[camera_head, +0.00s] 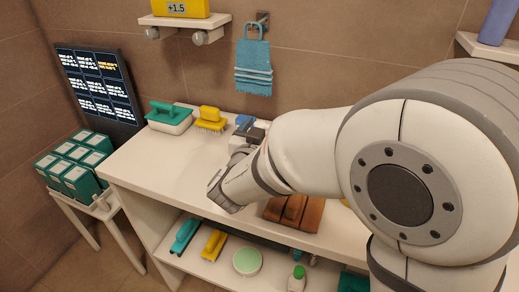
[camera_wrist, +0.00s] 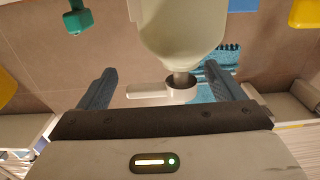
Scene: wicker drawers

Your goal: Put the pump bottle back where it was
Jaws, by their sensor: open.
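In the wrist view, which looks upside down, a cream pump bottle (camera_wrist: 180,32) fills the top middle, with its neck and pump head (camera_wrist: 165,92) towards my gripper (camera_wrist: 161,68). My two dark fingers are wide apart, one on each side of the pump head, and do not visibly grip it. How deep the bottle sits between them is unclear. In the head view my gripper (camera_head: 246,130) is over the back of the white counter (camera_head: 155,165), facing the wall. The pump bottle cannot be made out there; my arm covers that area.
A teal brush (camera_head: 168,116) and a yellow brush (camera_head: 211,119) stand left of my gripper. A blue item (camera_head: 244,121) is close beyond it. A blue towel (camera_head: 253,68) hangs behind. Brown items (camera_head: 293,212) lie at the counter's front edge. The counter's left front is clear.

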